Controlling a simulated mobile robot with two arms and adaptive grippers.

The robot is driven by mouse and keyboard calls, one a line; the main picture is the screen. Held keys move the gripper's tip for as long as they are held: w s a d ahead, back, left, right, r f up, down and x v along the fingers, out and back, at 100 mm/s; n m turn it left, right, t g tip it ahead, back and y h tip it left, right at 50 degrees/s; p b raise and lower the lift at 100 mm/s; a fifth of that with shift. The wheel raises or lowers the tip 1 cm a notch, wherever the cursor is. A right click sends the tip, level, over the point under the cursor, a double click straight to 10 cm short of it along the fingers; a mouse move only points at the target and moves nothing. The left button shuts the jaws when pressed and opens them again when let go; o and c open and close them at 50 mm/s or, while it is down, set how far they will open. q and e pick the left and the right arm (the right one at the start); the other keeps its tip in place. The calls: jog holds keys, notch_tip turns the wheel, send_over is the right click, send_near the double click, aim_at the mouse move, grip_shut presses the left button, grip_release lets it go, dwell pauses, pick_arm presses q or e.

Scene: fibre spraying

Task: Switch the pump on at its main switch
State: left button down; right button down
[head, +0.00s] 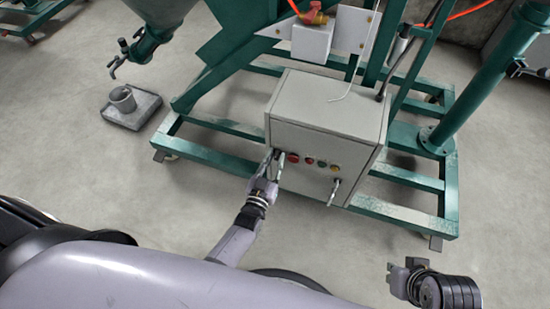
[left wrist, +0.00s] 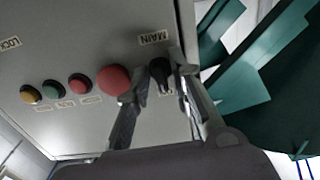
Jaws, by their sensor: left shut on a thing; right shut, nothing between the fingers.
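The grey control box (head: 325,135) stands on the green frame, its front panel toward me. In the left wrist view the black main switch (left wrist: 160,74) sits beside a label reading MAIN (left wrist: 153,38). My left gripper (head: 274,158) is at the panel's left end, its fingers on either side of the switch and shut on it. It also shows in the left wrist view (left wrist: 158,92). The switch is mostly hidden by the fingers in the head view. My right gripper (head: 403,274) is at the lower right, away from the box, shut and empty.
A large red button (left wrist: 114,80) is close beside the switch, with smaller red, green and yellow buttons in a row. A metal handle (head: 333,192) hangs at the panel's right. The floor in front is clear.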

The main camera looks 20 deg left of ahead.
pick_arm(q)
jog(key=shift+f, duration=0.1)
dwell(0.3)
jog(key=c, duration=1.7)
grip_release()
jog(key=s, duration=1.2)
jog(key=shift+a, duration=0.25)
